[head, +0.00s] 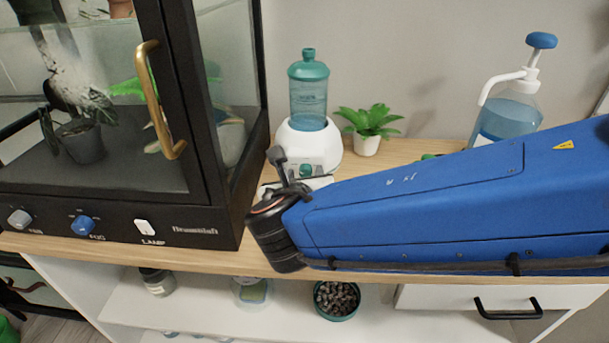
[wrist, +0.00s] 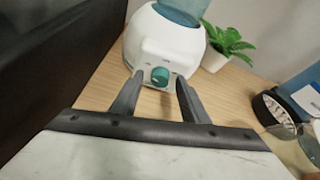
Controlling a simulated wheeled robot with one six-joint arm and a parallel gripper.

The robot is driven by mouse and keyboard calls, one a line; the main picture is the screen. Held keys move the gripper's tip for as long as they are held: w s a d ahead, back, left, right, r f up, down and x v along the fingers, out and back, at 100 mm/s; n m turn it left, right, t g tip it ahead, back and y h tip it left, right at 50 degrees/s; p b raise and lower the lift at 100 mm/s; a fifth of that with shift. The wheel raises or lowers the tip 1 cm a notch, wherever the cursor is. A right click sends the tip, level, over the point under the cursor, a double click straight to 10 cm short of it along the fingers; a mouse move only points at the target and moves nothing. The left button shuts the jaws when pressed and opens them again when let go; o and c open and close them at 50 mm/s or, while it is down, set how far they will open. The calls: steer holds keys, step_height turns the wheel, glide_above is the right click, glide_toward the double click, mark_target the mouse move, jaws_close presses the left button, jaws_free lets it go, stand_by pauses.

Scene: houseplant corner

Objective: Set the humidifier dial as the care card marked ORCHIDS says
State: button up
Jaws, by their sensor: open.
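The humidifier (head: 302,143) is a white rounded base with a teal water tank (head: 308,95), standing on the wooden top beside the glass cabinet. Its teal dial (head: 306,170) is partly hidden by my gripper in the head view. In the wrist view the dial (wrist: 160,76) shows clearly on the front of the white base (wrist: 165,40). My gripper (wrist: 159,80) is open, with one finger on each side of the dial; I cannot tell whether they touch it. The dial's setting is too small to read. No care card marked ORCHIDS can be made out.
The dark-framed glass cabinet (head: 180,205), with a brass handle (head: 155,105) and front knobs, stands close on the left. A small potted plant (head: 367,125) stands right of the humidifier, and a blue pump bottle (head: 508,115) farther right. A white drawer (head: 440,297) is below.

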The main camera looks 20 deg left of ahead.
steer(key=shift+c, duration=0.6)
jaws_close()
steer(key=m+y, duration=0.2)
steer(key=m, duration=0.1)
steer(key=m+y, duration=0.1)
steer(key=shift+d+g, duration=0.3)
steer(key=m+y, duration=0.1)
steer(key=m, duration=0.2)
steer(key=shift+f+y, duration=0.2)
steer(key=shift+y, duration=0.2)
steer(key=shift+d+m+y, duration=0.1)
steer(key=shift+m+y, duration=0.6)
steer(key=shift+m, duration=0.7)
steer(key=shift+w+f, duration=0.1)
steer(key=shift+o, duration=0.6)
jaws_free()
